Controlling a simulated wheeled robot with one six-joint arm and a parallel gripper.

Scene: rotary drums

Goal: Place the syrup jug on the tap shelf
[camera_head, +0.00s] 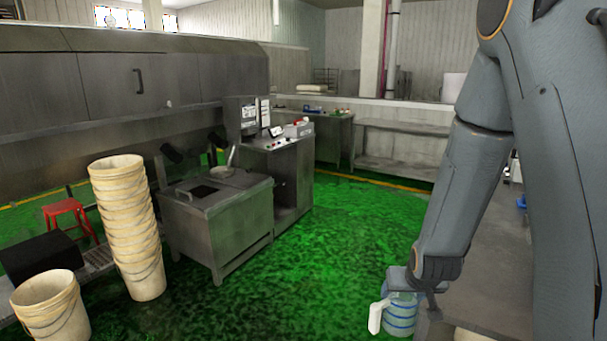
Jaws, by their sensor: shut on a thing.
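The syrup jug (400,315) is a clear, pale-blue vessel with blue bands and a white handle on its left side. It is at the bottom right of the head view. My gripper (416,286) is shut on the jug from above, at its upper part. The fingertips are hard to make out. The jug looks upright, beside the left edge of a grey steel counter; I cannot tell whether anything supports it from below. I cannot identify the tap shelf in this view.
The steel counter (487,285) runs along the right, partly hidden by my arm. A bucket stack (128,225), a single bucket (50,310) and a steel tank (219,222) stand at left. A control cabinet (285,165) stands behind. The green floor (335,240) is clear in the middle.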

